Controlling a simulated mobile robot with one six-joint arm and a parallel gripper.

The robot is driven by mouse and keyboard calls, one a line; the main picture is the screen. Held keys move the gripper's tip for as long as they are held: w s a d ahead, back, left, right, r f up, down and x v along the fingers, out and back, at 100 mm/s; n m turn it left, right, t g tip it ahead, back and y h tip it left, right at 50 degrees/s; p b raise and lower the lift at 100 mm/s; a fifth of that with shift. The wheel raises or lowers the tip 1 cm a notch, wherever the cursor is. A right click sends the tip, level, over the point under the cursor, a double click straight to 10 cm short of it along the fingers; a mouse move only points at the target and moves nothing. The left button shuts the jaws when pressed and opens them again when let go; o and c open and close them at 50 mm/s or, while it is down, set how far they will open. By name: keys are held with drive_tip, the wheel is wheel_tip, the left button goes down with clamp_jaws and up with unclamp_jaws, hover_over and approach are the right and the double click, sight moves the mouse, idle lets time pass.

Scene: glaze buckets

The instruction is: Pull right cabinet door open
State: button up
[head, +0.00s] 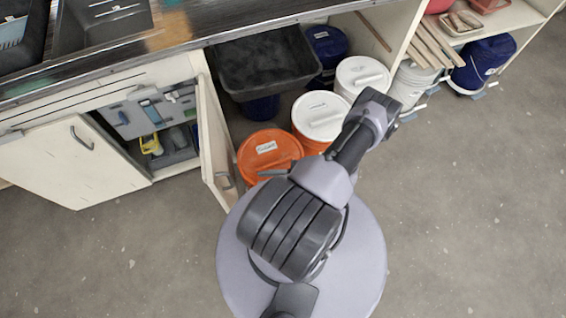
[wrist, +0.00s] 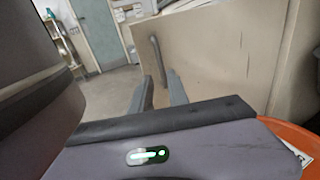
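The right cabinet door (head: 212,140) is a cream panel standing swung out from the cabinet front, at roughly a right angle. Its outer face faces the buckets, and its grey bar handle (head: 224,180) is near the free edge. In the wrist view the door (wrist: 225,58) fills the upper right, with the handle (wrist: 156,58) upright on it. My gripper (wrist: 157,95) has two grey fingers apart, with the handle beyond and between them in the picture. I cannot tell whether they touch it. In the head view my arm mostly hides the gripper, just right of the door.
The open compartment holds a yellow item (head: 151,144). Orange (head: 268,152) and white buckets (head: 321,116) and a black tub (head: 265,65) stand right of the door. The floor (head: 120,255) in front is clear.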

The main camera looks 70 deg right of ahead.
drive_tip(key=v, duration=0.5)
drive_tip(key=shift+s+d, duration=0.1)
drive_tip(key=shift+s, duration=0.15)
